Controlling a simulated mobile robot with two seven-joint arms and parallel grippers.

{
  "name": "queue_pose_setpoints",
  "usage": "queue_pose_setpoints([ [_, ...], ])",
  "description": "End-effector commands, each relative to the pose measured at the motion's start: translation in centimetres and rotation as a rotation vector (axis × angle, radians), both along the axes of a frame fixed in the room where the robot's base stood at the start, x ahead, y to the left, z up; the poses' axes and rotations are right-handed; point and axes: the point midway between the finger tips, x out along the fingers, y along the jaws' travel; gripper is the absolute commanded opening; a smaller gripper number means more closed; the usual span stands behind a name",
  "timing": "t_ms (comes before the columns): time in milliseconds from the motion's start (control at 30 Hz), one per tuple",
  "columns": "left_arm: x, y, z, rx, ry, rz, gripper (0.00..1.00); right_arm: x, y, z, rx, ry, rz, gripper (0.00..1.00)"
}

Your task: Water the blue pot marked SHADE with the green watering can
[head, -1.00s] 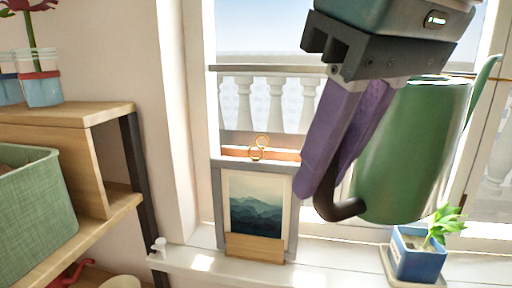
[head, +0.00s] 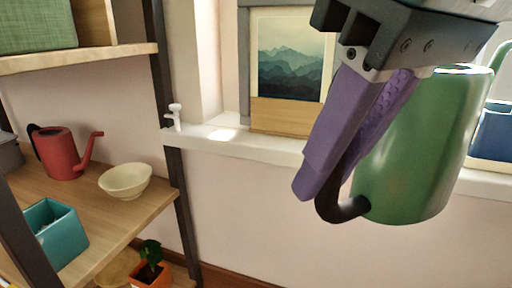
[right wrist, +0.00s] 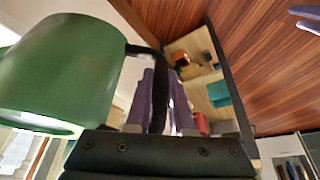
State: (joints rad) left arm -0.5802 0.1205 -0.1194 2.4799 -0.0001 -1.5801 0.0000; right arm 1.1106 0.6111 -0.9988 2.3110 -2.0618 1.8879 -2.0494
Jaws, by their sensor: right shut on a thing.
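My right gripper (head: 350,135) is shut on the black handle (head: 343,208) of the green watering can (head: 425,150). It holds the can in the air in front of the window sill, roughly upright with a slight lean. The can also shows at the left of the right wrist view (right wrist: 60,75), with the handle between the purple fingers (right wrist: 158,95). A blue pot (head: 494,135) stands on the sill at the right edge, partly behind the can and cut off. No SHADE marking is readable on it.
A framed mountain picture (head: 291,55) stands on the white sill (head: 265,146). The shelf at left holds a red watering can (head: 60,152), a cream bowl (head: 125,180) and a teal box (head: 55,235). An orange pot (head: 150,275) sits lower. The wall below the sill is clear.

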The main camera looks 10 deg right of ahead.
Motion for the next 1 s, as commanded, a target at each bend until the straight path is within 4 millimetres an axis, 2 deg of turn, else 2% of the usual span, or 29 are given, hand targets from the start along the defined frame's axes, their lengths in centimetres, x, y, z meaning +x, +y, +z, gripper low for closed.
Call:
queue_pose_setpoints([
  [33, 0.0, 0.0, -0.7, -0.001, 0.0, 0.001, 0.5, 0.1, 0.0, -0.6, 0.001, -0.005, 0.002, 0.0],
  [167, 0.0, -0.1, -0.9, -0.005, 0.0, 0.003, 0.5, 0.2, -0.3, -0.8, 0.01, 0.0, 0.0, 0.0],
  [667, 0.0, -0.1, -1.7, -0.005, 0.0, 0.003, 0.5, 1.5, -4.1, -1.7, 0.115, 0.034, -0.001, 0.0],
  [1000, 0.0, 0.0, -2.0, 0.002, 0.0, -0.002, 0.5, 1.4, -3.8, -0.8, 0.192, 0.058, 0.004, 0.0],
])
